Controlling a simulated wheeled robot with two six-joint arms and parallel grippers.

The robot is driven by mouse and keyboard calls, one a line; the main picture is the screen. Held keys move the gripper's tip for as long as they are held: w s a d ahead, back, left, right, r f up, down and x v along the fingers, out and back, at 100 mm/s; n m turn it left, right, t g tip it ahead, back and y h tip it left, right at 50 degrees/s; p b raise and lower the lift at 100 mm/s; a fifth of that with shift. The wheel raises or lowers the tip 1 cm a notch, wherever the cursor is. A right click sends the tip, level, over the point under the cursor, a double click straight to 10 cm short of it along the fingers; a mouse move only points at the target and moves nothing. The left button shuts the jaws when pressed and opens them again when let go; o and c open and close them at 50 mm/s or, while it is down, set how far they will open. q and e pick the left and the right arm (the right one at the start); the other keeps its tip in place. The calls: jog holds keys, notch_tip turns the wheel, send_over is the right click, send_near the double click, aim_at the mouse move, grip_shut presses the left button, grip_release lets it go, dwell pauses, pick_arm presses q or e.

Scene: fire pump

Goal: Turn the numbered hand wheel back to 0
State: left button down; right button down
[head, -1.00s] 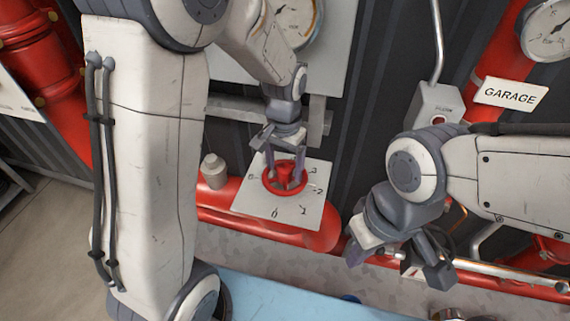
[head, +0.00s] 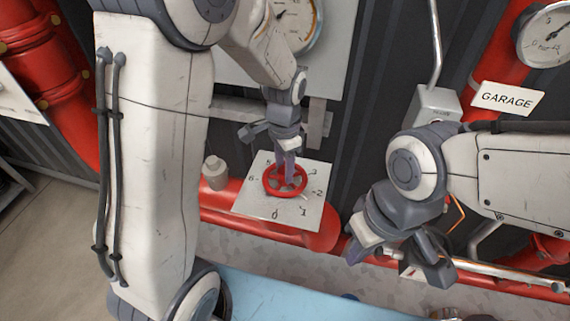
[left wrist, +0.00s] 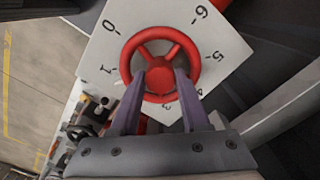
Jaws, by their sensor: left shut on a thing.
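The red hand wheel (head: 273,191) sits on a square pale plate (head: 246,206) with numbers around it. In the head view 0 is at the plate's bottom edge, with 1, 2 and 3 up the right side and 6 at the left. My left gripper (head: 289,181) reaches down from above and is shut on the wheel. The left wrist view also shows the wheel (left wrist: 128,62), with the two fingers (left wrist: 161,78) at its inner part, either side of a spoke or the hub. My right gripper (head: 398,262) is open and empty, well right of the plate.
A thick red pipe (head: 222,200) runs behind and below the plate. A gauge panel (head: 335,45) is above it, and a GARAGE sign (head: 506,98) is at the right. A grey switch box (head: 432,103) is on the wall. A light blue surface (head: 290,297) lies in front.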

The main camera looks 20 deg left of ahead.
pick_arm(q)
jog(key=shift+r+m, duration=0.1)
jog(key=shift+m, duration=0.7)
jog(key=m+p, duration=0.1)
jog(key=m, duration=0.3)
jog(key=shift+w, duration=0.1)
jog(key=m, duration=0.4)
jog(key=shift+p, duration=0.3)
jog(key=shift+r+m, duration=0.1)
jog(key=shift+m, duration=0.9)
jog(key=shift+c, duration=1.1)
grip_release()
